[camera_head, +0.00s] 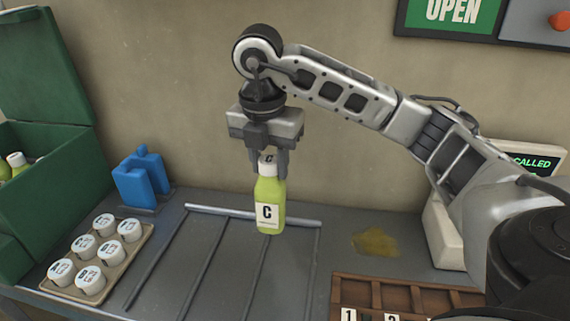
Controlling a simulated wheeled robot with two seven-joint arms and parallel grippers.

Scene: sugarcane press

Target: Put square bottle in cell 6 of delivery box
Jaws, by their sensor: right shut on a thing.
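A square bottle (268,203) of yellow-green juice has a white label with a black C and a white cap. My right gripper (268,165) points down and is shut on the bottle near its cap. The bottle hangs upright in front of the back wall, over the slatted counter area. The delivery box (400,282) is a brown wooden box with compartments at the lower right, cut off by the picture's bottom edge. Two of its front labels read 1 and 2; cell 6 cannot be made out. My left gripper does not show.
A tan tray (66,292) holds several white lidded cups at the lower left. A blue holder (141,180) stands behind it. An open green crate (50,180) with bottles is at the left. A yellow spill (375,242) lies behind the delivery box, near a display (533,163).

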